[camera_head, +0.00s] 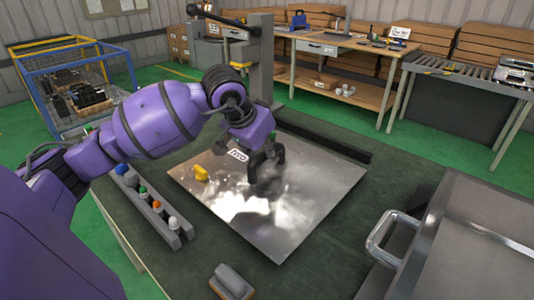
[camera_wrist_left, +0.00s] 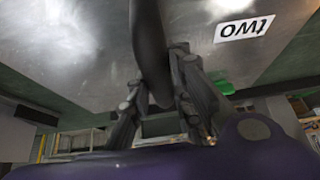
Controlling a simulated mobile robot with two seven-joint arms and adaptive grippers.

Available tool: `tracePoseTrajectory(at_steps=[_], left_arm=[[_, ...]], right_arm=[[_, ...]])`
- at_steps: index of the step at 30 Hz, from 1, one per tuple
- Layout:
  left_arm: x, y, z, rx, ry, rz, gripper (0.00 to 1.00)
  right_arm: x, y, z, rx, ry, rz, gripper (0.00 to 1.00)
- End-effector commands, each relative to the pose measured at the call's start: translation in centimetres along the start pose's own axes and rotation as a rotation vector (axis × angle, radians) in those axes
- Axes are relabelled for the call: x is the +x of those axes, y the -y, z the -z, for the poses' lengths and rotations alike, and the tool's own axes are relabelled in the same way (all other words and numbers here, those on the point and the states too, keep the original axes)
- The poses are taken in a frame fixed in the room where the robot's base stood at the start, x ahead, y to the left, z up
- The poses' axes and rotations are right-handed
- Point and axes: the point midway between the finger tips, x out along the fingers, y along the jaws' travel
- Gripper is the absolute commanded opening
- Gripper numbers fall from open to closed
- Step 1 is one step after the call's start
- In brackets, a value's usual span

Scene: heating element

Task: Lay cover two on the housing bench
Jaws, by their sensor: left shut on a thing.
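Cover two is a shiny metal sheet (camera_head: 310,190) with a small white label (camera_head: 237,155). In the left wrist view the label reads "two" upside down on the sheet (camera_wrist_left: 110,60). A dark arched handle (camera_wrist_left: 150,50) stands on the sheet. My left gripper (camera_head: 258,160) is shut on this handle; its fingers (camera_wrist_left: 165,95) close around it in the wrist view. The sheet is over the dark green bench top (camera_head: 345,255); I cannot tell whether it touches it. A yellow piece (camera_head: 201,173) shows at the sheet's left side. My right gripper is not in view.
A rack of small bottles (camera_head: 155,208) stands left of the sheet. A grey block (camera_head: 231,281) lies at the front. A dark bar (camera_head: 325,138) runs behind the sheet. A metal unit with a bar handle (camera_head: 390,235) stands at right. Workbenches (camera_head: 345,42) stand behind.

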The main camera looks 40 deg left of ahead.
Motion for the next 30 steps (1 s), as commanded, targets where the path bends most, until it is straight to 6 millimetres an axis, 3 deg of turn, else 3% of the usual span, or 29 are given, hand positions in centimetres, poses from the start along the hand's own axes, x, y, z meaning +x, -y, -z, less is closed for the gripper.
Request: tracePoseTrajectory(at_steps=[6, 7, 11, 23, 30], left_arm=[[0.0, 0.0, 0.1, 0.001, -0.007, 0.001, 0.00], [0.2, 0.0, -0.1, 0.000, 0.000, 0.000, 0.21], [0.1, 0.0, -0.1, 0.000, -0.001, 0.000, 0.38], [-0.4, 0.0, 0.1, 0.000, -0.002, 0.002, 0.38], [-4.7, 0.1, 0.1, 0.002, -0.002, 0.005, 0.38]], right_arm=[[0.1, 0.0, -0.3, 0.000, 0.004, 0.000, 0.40], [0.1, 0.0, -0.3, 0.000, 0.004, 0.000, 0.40], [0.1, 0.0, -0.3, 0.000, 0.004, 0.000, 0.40], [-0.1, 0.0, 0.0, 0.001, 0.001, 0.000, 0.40], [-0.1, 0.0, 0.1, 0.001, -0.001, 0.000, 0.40]])
